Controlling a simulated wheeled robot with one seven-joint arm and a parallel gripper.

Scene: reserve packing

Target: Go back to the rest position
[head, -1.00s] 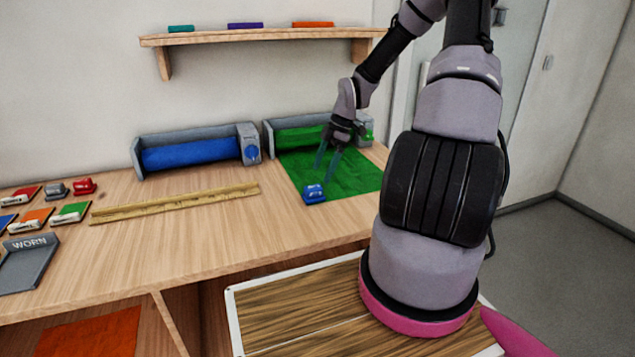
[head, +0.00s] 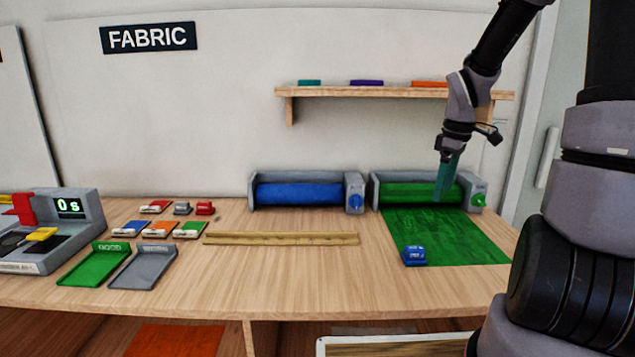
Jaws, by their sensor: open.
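My gripper (head: 446,178) hangs from my arm at the right of the head view, fingers pointing down. Its teal fingers are in front of the green fabric roll (head: 410,190) and above the green fabric sheet (head: 450,240). In this view the fingers overlap each other, and nothing shows between them. A small blue block-like thing (head: 414,256) lies at the front left of the green sheet, apart from the gripper.
A blue fabric roll (head: 300,194) stands left of the green one. A ruler (head: 282,238) lies mid-table. Green (head: 95,265) and grey trays (head: 143,268), colored swatches and a timer device (head: 45,232) are at left. A shelf (head: 390,92) hangs above the rolls.

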